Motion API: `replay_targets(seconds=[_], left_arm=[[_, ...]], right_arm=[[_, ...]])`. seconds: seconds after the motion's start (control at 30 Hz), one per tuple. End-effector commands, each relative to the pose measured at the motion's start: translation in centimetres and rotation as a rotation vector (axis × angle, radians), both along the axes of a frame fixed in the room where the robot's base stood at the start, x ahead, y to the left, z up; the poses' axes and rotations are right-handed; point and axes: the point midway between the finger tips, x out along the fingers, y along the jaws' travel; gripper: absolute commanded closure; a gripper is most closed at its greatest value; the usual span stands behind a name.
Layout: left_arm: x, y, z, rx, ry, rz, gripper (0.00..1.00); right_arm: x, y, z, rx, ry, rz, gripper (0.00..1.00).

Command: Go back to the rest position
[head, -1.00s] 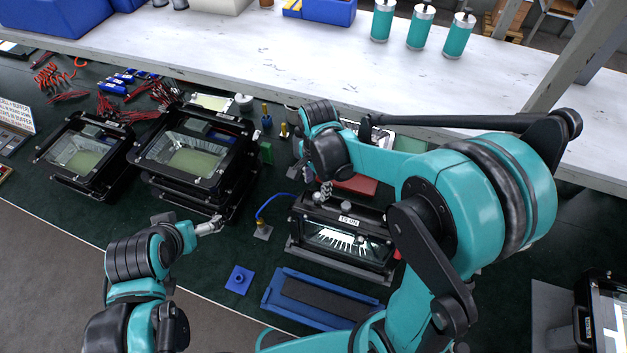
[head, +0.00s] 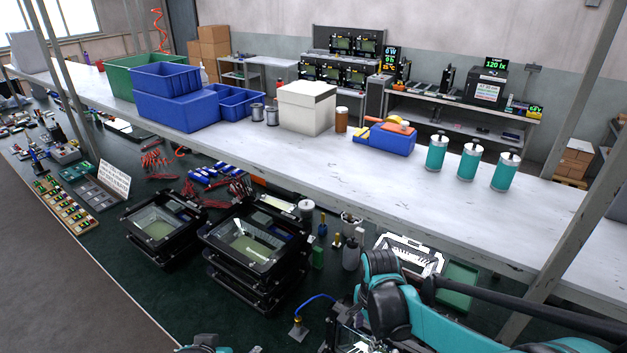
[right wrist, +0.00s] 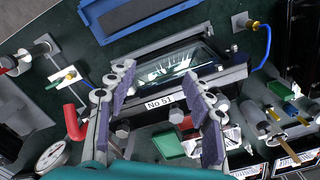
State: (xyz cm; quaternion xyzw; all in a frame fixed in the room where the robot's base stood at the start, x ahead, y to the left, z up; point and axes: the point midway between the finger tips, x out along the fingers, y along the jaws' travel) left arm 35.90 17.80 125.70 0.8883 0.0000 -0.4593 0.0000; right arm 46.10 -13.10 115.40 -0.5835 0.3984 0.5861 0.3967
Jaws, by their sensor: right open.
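My right gripper (right wrist: 158,80) is open in the right wrist view. Its two fingers with purple pads are apart, and nothing is held between them. Beyond the fingers is a floodlight housing (right wrist: 172,72) with a glass front and a label (right wrist: 166,103) reading "No 51". I cannot tell whether the fingers touch it. In the head view my right arm covers most of that housing at the bottom edge. Only a small piece of my left arm shows at the bottom edge of the head view; its gripper is out of the picture.
Stacked black housings (head: 248,248) and another housing (head: 160,228) stand on the green bench. A white shelf (head: 300,160) runs above it, bearing blue bins (head: 180,108), a white box (head: 306,108) and teal canisters (head: 470,160). A red bent handle (right wrist: 75,122) is left of the gripper.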

Motion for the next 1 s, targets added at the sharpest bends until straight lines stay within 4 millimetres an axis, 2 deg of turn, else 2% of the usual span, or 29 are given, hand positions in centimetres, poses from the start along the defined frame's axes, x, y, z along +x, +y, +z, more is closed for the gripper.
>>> replay_targets(seconds=[0.07,0.37,0.57,0.77,0.87,1.0], left_arm=[[0.0,0.0,0.0,0.000,0.000,0.000,0.00],[0.0,0.0,-2.5,0.000,0.000,0.000,0.00],[-0.1,0.0,-5.0,0.000,0.000,0.000,0.00],[-0.1,0.0,-8.6,0.000,0.000,0.000,0.00],[-0.1,0.0,-11.4,0.000,0.000,0.000,0.00],[-0.1,0.0,-16.1,0.000,0.000,0.000,0.00]], right_arm=[[0.0,0.0,0.0,0.000,0.000,0.000,0.48],[-0.9,-0.6,-0.6,0.003,-0.059,0.114,0.48],[-1.9,-1.2,-1.2,-0.002,-0.122,0.233,0.48],[-3.6,-1.9,-2.6,-0.028,-0.217,0.416,0.48],[-4.9,-2.6,-4.0,-0.061,-0.284,0.544,0.48],[-7.2,-3.5,-7.1,-0.146,-0.398,0.778,0.48]])
